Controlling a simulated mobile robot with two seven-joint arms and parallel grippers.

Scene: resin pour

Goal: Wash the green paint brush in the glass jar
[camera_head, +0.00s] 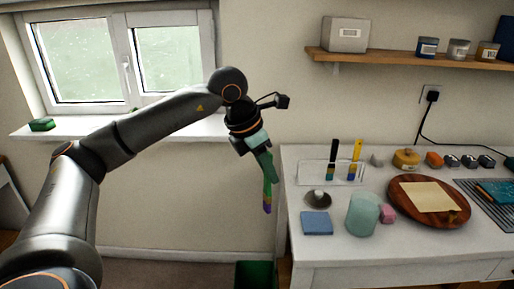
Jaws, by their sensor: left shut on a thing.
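My left gripper (258,144) is in the air, to the left of the white table. It is shut on a slim green thing, which looks like the green paint brush (267,180). The brush hangs down, with a many-coloured lower part and a purple lower end. A pale teal, cloudy cylinder (362,214), which looks like the glass jar, stands on the table to the right of the gripper. The brush is well apart from it. I cannot see into the jar clearly. My right gripper is not in view.
A clear rack (313,174) holds a black and a yellow brush. A round wooden board (456,217) is on the right. A green bin (254,275) stands below.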

